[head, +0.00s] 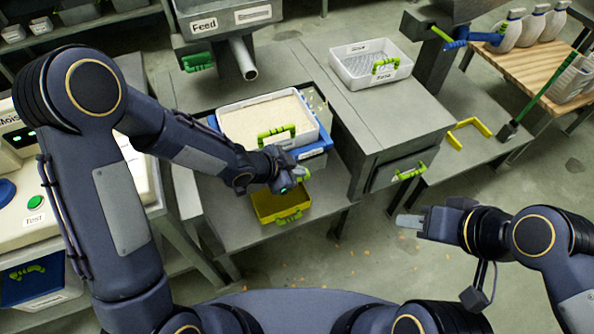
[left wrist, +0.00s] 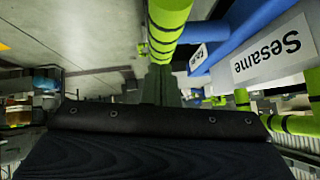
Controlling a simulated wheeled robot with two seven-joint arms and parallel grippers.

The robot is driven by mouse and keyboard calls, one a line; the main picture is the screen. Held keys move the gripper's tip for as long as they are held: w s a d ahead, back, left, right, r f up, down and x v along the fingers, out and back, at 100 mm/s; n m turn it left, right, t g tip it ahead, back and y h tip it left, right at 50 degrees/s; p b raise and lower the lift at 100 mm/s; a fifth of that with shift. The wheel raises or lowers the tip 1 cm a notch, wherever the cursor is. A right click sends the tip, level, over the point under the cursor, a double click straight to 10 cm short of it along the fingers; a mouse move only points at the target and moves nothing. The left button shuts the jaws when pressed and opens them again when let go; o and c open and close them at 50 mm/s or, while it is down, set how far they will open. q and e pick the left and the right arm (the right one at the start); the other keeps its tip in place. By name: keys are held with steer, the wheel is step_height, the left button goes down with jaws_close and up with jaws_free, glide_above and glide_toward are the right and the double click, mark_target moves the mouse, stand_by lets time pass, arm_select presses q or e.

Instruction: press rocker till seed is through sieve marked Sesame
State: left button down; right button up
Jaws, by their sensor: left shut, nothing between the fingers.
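My left gripper (head: 298,175) is shut and empty, just in front of the blue sieve frame (head: 316,149). A white tray (head: 315,128) of pale seed with a green handle (head: 277,131) sits on the frame. A yellow bin (head: 268,213) is below, partly behind the gripper. A green bar with black bands (left wrist: 168,25) is close in the left wrist view. I cannot make out the rocker. My right gripper (head: 408,221) is empty over the floor at right; its finger gap is unclear.
A feed hopper (head: 220,25) with a metal spout (head: 243,58) stands behind the sieve. A white perforated tray (head: 350,64) is on the bench at right. A moisture meter (head: 22,165) with a green Test button is at left. Crumbs lie on the floor in front.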

arm_select(q)
steer(key=shift+f, duration=0.1)
arm_select(e)
steer(key=shift+f, duration=0.1)
